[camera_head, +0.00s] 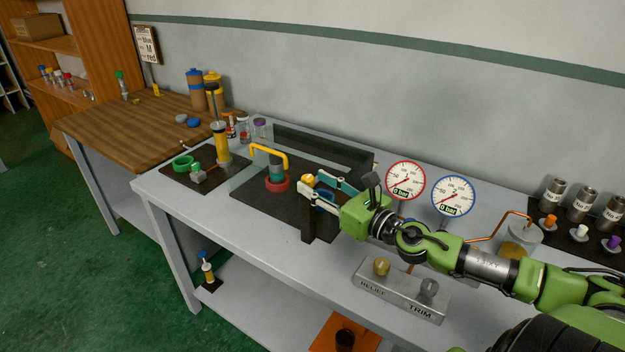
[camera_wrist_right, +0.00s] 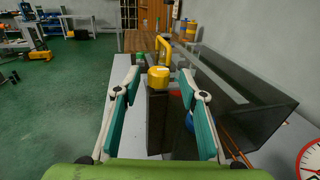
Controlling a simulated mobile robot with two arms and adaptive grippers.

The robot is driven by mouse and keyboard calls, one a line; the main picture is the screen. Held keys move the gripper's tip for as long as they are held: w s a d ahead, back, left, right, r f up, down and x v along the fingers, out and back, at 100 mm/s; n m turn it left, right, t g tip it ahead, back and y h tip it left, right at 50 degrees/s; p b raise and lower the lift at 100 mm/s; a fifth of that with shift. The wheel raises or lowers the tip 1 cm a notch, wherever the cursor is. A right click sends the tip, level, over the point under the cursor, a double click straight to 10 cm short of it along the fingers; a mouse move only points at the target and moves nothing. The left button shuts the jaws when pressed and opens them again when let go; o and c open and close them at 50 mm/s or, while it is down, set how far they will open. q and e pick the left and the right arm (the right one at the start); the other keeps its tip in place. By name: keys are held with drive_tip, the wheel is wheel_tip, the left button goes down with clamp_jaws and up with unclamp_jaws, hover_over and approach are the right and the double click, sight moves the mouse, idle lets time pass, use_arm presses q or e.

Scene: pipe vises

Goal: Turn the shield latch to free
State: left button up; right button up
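The shield latch is a yellow knob (camera_head: 307,178) on top of a dark post (camera_head: 308,222) at the front right corner of the dark mat. The knob also shows in the right wrist view (camera_wrist_right: 158,78), near the middle. My right gripper (camera_head: 314,187) comes in from the right, level with the knob. In the right wrist view its two teal-padded fingers (camera_wrist_right: 159,85) are spread wide, with the knob between and beyond them. Clear gaps show on both sides of the knob. The clear shield (camera_head: 245,178) with a yellow handle (camera_head: 268,153) stands behind. My left gripper is not in view.
A red and teal fitting (camera_head: 277,180) sits on the mat, and a blue ring (camera_head: 325,198) is partly hidden by my gripper. Two gauges (camera_head: 405,181) stand behind my right arm. A RELIEF/TRIM block (camera_head: 402,291) lies at the front.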

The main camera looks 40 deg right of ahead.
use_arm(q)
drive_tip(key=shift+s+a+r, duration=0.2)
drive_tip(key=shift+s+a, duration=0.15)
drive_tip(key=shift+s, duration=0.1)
use_arm(e)
drive_tip(key=shift+w+a, duration=0.2)
drive_tip(key=shift+w, duration=0.6)
